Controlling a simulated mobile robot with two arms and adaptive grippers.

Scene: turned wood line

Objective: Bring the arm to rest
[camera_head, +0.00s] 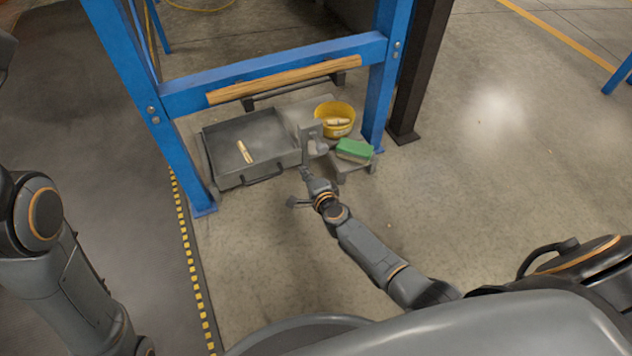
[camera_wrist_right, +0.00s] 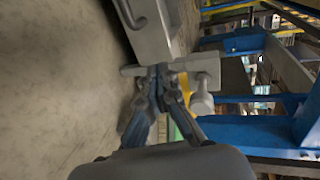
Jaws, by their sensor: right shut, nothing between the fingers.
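My right arm reaches forward from the lower right in the head view. Its gripper (camera_head: 305,173) is low, just in front of a grey upright fixture (camera_head: 309,133) between the tray and the green block. In the right wrist view the fingers of the gripper (camera_wrist_right: 158,75) are together and hold nothing. They appear close to the grey fixture (camera_wrist_right: 205,68); I cannot tell whether they touch it. Part of my left arm shows at the left edge of the head view, but its gripper is out of sight.
A grey tray (camera_head: 225,132) holds a pale turned wood piece (camera_head: 244,151). A yellow bowl (camera_head: 346,112) with pale wood pieces and a green block (camera_head: 354,150) stand right of it. A blue frame (camera_head: 180,155) surrounds them. Open floor (camera_head: 480,200) lies to the right.

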